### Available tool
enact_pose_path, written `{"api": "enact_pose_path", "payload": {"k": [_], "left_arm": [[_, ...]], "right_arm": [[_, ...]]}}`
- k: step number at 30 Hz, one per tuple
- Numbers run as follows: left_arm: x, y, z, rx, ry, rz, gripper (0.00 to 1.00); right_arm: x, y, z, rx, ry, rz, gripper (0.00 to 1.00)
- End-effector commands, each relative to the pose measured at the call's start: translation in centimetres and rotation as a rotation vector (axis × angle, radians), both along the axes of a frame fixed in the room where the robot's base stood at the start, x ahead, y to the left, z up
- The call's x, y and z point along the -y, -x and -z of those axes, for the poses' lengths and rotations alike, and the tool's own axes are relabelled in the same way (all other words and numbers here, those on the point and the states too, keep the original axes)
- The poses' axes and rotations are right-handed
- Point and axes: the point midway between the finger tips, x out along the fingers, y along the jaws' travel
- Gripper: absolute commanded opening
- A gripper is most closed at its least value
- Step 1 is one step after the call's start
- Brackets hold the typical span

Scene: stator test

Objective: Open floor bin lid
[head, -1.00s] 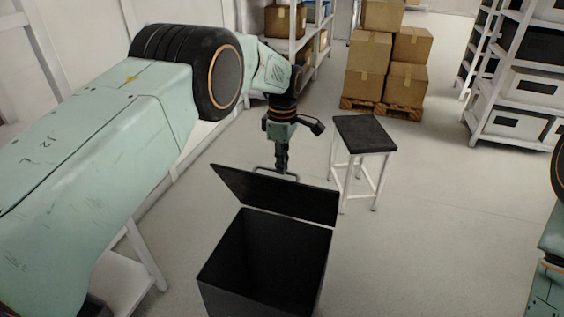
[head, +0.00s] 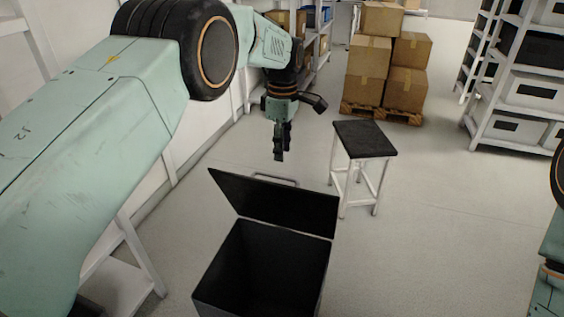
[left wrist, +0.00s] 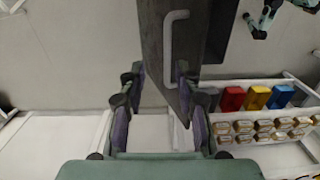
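The black floor bin (head: 265,265) stands in the lower middle of the head view with its top open. Its black lid (head: 275,205) is tilted up at the far side of the opening. The lid's handle (head: 274,179) shows just past its top edge. In the left wrist view the lid (left wrist: 185,50) and its pale handle (left wrist: 170,50) lie beyond the fingers. My left gripper (head: 279,158) points down above the handle, apart from it. Its fingers (left wrist: 160,125) are spread and empty in the left wrist view. My right gripper is out of view.
A stool (head: 364,140) with a dark seat stands right of the lid. Stacked cardboard boxes (head: 388,60) stand on a pallet behind it. White shelving (head: 510,100) is at the right. In the wrist view, a shelf holds colored bins (left wrist: 256,97). Floor right of the bin is clear.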

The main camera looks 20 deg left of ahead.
Motion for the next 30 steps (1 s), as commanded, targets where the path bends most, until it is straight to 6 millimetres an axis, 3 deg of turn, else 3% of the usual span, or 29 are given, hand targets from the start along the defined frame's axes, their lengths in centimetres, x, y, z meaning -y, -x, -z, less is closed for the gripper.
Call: {"api": "enact_pose_path", "payload": {"k": [3, 9, 20, 30], "left_arm": [[0.0, -0.1, -2.3, 0.002, 0.000, 0.000, 0.33], [0.0, -0.2, -4.5, 0.000, 0.001, -0.001, 0.33], [0.0, -0.1, -5.0, -0.002, 0.001, -0.001, 0.33], [-0.1, 0.1, -4.3, -0.002, 0.001, 0.011, 0.04]], "right_arm": [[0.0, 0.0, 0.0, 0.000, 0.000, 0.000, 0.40], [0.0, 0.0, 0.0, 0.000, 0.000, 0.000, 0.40], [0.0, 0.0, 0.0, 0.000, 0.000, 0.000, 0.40], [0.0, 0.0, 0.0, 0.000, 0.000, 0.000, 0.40]]}}
